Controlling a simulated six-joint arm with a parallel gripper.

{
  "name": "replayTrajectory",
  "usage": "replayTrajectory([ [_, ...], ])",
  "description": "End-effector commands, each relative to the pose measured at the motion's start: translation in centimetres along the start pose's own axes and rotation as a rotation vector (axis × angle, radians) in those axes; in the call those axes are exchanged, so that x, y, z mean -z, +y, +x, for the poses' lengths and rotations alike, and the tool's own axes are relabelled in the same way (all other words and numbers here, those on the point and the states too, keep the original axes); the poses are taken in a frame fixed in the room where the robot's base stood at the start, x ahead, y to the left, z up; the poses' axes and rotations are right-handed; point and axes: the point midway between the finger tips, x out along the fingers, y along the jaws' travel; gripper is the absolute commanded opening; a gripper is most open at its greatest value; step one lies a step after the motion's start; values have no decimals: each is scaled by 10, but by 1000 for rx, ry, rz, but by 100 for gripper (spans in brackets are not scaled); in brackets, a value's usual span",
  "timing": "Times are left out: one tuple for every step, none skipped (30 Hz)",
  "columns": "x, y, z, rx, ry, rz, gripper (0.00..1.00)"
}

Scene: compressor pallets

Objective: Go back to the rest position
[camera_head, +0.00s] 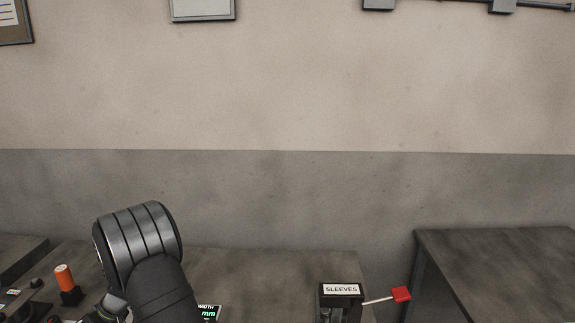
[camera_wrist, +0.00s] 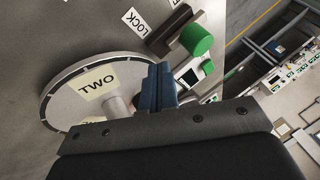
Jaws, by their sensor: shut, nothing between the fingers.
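My gripper (camera_wrist: 160,84) shows in the wrist view with its blue fingers together and nothing between them. Its fingertips are over or beside a round grey disc (camera_wrist: 62,110) with a label reading "TWO" and a pale post near its middle. I cannot tell whether the fingers touch the disc or the post. In the head view my dark arm stands at the lower left, and the gripper itself is not in that frame.
In the wrist view a green knob (camera_wrist: 196,39) sits by a "LOCK" label, close to the fingers. In the head view a "SLEEVES" box (camera_head: 341,290) with a red-ended lever (camera_head: 401,294), an orange cylinder (camera_head: 65,278) and a grey table (camera_head: 500,262) show.

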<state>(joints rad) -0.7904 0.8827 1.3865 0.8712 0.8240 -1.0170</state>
Motion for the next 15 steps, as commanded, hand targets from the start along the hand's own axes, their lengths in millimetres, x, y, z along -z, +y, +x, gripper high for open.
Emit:
replayTrajectory([
  [-3,0,-2,-1,0,2,0],
  [-6,-1,-4,-2,1,3,0],
  [-10,0,-8,-3,3,3,0],
  [-12,1,-12,-4,4,3,0],
  [-11,3,-17,-4,5,2,0],
  [-10,5,-24,-4,6,2,0],
  [-10,6,-30,-5,7,2,0],
  [-10,6,-37,-5,7,2,0],
  [-10,6,-45,-4,6,2,0],
  [-10,6,-51,-4,6,1,0],
  [-10,6,-57,-5,7,1,0],
  [-10,6,-65,-4,7,2,0],
  [-10,6,-71,-4,7,1,0],
  [-10,6,-77,-5,7,0,0],
  [-10,6,-85,-4,6,0,0],
])
